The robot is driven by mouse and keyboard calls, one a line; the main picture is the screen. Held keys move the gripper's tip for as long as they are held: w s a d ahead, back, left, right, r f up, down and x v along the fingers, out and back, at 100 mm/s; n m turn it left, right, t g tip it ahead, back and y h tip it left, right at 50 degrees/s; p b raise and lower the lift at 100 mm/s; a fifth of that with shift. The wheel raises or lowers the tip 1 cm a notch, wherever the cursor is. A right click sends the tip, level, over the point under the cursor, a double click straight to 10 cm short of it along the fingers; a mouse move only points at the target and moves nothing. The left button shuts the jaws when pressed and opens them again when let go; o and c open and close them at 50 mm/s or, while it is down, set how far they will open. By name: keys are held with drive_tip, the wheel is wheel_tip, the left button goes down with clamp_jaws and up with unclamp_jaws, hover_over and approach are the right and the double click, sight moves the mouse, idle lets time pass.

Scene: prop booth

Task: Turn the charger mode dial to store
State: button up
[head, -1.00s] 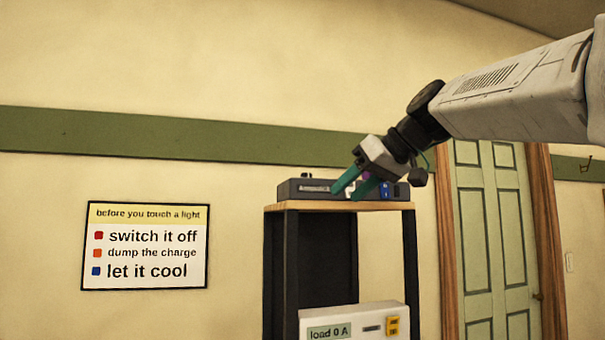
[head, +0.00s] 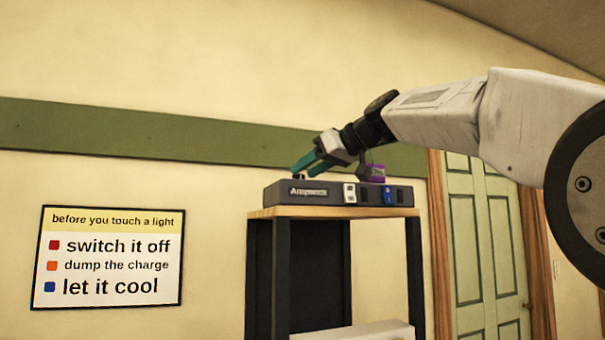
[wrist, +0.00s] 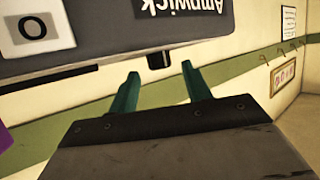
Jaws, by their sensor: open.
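The charger (head: 325,193) is a dark grey box marked "Ampwick" on top of a stand. A small dark knob, apparently the mode dial (head: 299,177), stands at its top left; it also shows in the wrist view (wrist: 158,61). My gripper (head: 303,167) is over the charger's left end, close to the knob. In the wrist view my gripper (wrist: 160,75) is open, with one green finger on each side of the knob and gaps visible between. I cannot read any mode marking or which way the dial points.
A purple object (head: 377,172) sits at the charger's top right, behind my wrist. The front carries a white tile (head: 350,193) and a blue one (head: 389,195). The stand has a wooden top (head: 330,212). A sign (head: 108,257) hangs on the wall; a door (head: 487,240) is at right.

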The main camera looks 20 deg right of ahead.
drive_tip(key=shift+x, duration=1.15)
drive_tip(key=shift+c, duration=0.3)
drive_tip(key=c, duration=0.9)
drive_tip(key=shift+c, duration=0.2)
